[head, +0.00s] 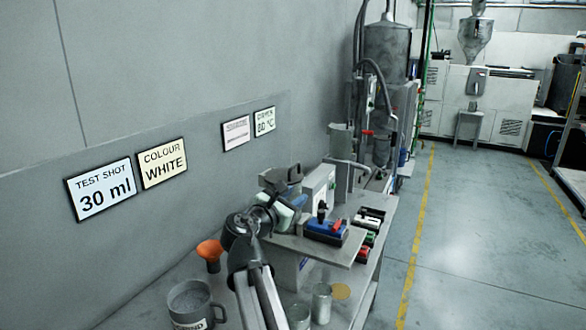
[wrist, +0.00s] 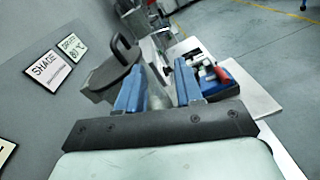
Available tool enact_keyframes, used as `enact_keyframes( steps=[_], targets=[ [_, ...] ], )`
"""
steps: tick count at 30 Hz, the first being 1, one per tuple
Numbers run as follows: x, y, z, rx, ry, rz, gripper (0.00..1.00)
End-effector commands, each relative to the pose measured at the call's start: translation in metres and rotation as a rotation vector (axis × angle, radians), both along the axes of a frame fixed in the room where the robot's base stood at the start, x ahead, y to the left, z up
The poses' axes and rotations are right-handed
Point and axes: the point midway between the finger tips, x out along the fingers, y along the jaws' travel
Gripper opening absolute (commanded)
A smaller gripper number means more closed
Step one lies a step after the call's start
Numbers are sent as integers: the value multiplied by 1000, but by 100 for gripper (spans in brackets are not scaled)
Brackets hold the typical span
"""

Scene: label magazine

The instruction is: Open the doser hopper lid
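The doser's dark grey round lid (wrist: 113,78) with a black arched handle (wrist: 126,44) shows in the wrist view, just left of my left finger. It looks closed, but its seat is partly hidden by the finger. In the head view the lid (head: 271,178) is partly hidden around my gripper, beside the pale doser box (head: 320,186). My gripper (wrist: 158,68) has its two blue fingers apart, with no object held between them. In the head view my gripper (head: 292,188) is above the bench near the lid; whether it touches the lid cannot be told.
A blue block with a red lever (head: 326,229) sits on the raised shelf (head: 345,252). Several dark cartridges (head: 368,222) lie to its right. A grey mug (head: 190,304), an orange funnel (head: 210,252) and metal cups (head: 321,303) stand on the bench. Signs hang on the left wall.

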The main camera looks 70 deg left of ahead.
Motion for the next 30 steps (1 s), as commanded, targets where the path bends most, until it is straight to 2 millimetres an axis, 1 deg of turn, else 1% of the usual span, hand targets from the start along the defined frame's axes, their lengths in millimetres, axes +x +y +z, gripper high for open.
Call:
enact_keyframes(
  steps=[1,4,7,10,13,17,30],
  targets=[
    [-20,5,11,-5,-28,23,36],
    [-44,10,24,-14,-72,51,36],
    [-57,12,31,-20,-99,65,36],
    [-60,15,34,-22,-108,71,36],
    [-55,21,34,-22,-110,71,36],
    [-41,34,34,-22,-108,71,36],
    [12,88,34,-21,-106,71,36]
  ],
)
